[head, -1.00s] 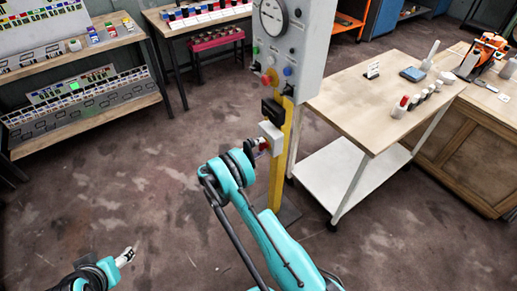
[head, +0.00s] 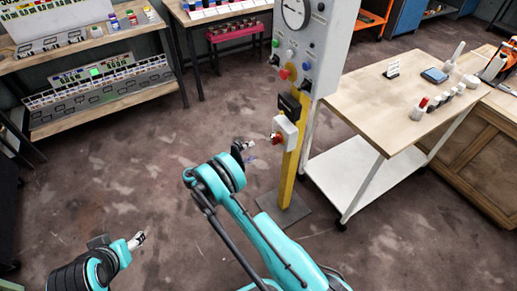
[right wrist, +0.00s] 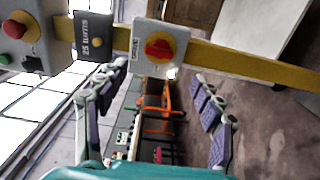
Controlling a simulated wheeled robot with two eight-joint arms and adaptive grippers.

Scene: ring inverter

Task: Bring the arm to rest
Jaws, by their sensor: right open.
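My right arm reaches up from the bottom middle of the head view. Its gripper (head: 246,148) is small there, just left of the yellow post, and apart from it. In the right wrist view the right gripper (right wrist: 160,118) is open, its two fingers wide apart with nothing between them. A white box with a red rotary knob (right wrist: 158,48) sits beyond the fingers; it also shows on the post in the head view (head: 284,136). My left gripper (head: 136,240) is at the lower left over bare floor; its jaw state is too small to tell.
The yellow post (head: 287,180) carries a grey control panel (head: 310,45) with a gauge and buttons. A wooden-topped cart (head: 385,100) with small bottles stands at right. Shelves (head: 100,100) stand at upper left. The floor between the arms is clear.

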